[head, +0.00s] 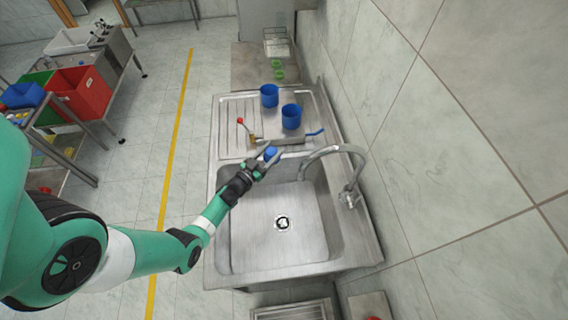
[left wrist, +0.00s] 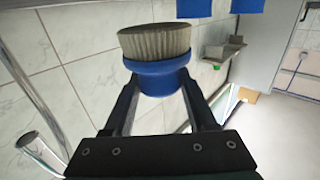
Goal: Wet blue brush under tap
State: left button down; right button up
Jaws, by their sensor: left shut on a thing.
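My left gripper (head: 268,160) is shut on the blue brush (head: 271,152) and holds it over the sink's (head: 262,218) far edge, near the drainboard. In the left wrist view the brush (left wrist: 158,60) is a round blue body with pale grey bristles, held between the two fingers (left wrist: 158,105). The bristles point away from the palm. The tap (head: 352,172) stands at the sink's right rim, its curved spout reaching left over the basin. The brush is left of the spout's end and apart from it. I cannot tell whether water runs. My right gripper is not in view.
Two blue cups (head: 291,117) stand on the drainboard (head: 231,125) behind the basin. A red-tipped tool (head: 240,121) and a blue-handled tool (head: 315,133) lie near them. Small green items (head: 278,70) sit farther back. The tiled wall (head: 440,150) bounds the right side. The basin is empty.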

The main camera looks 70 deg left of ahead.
pick_arm(q)
jog(key=shift+w+d+f+b, duration=0.2)
jog(key=shift+w+d+b, duration=0.15)
jog(key=shift+d, duration=0.35)
jog(key=w+d+f+b, duration=0.2)
jog(key=w+d+b, duration=0.2)
jog(key=d+b, duration=0.7)
jog(key=b, duration=1)
jog(key=shift+w+d+f, duration=0.2)
jog(key=shift+w+d, duration=0.05)
jog(key=shift+d, duration=0.15)
